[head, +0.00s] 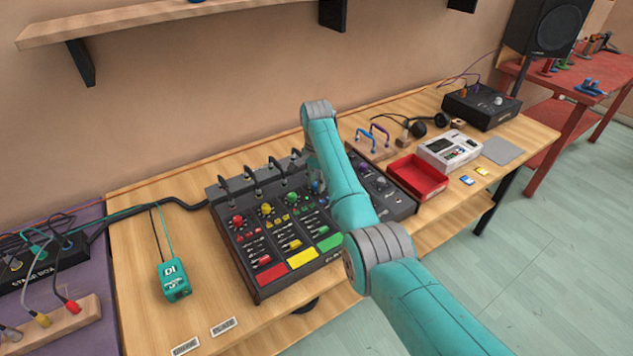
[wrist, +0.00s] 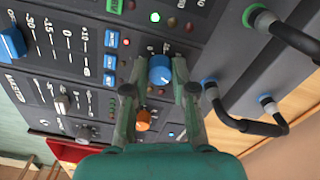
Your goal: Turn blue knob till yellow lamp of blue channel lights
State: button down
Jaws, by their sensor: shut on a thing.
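The blue knob (wrist: 160,70) sits on the dark mixer panel in the wrist view. My gripper (wrist: 164,68) is shut on it, one finger on each side. Near the knob is a small row of lamps (wrist: 151,48); one looks pale green-white, and I see no clear yellow glow there. The fingers partly hide the panel around the knob. In the head view, the mixer (head: 262,284) stands on the wooden table, and my arm hides most of the blue channel and the gripper tip.
An orange knob (wrist: 143,119) is close below. Blue buttons (wrist: 110,40) and a slider scale lie left. A red tray (head: 416,178) and a teal DI box (head: 173,281) flank the mixer.

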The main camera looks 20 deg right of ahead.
aim_at(316, 184)
jog(key=c, duration=0.9)
grip_release()
jog(key=shift+c, duration=0.2)
notch_tip(316, 184, up, 12)
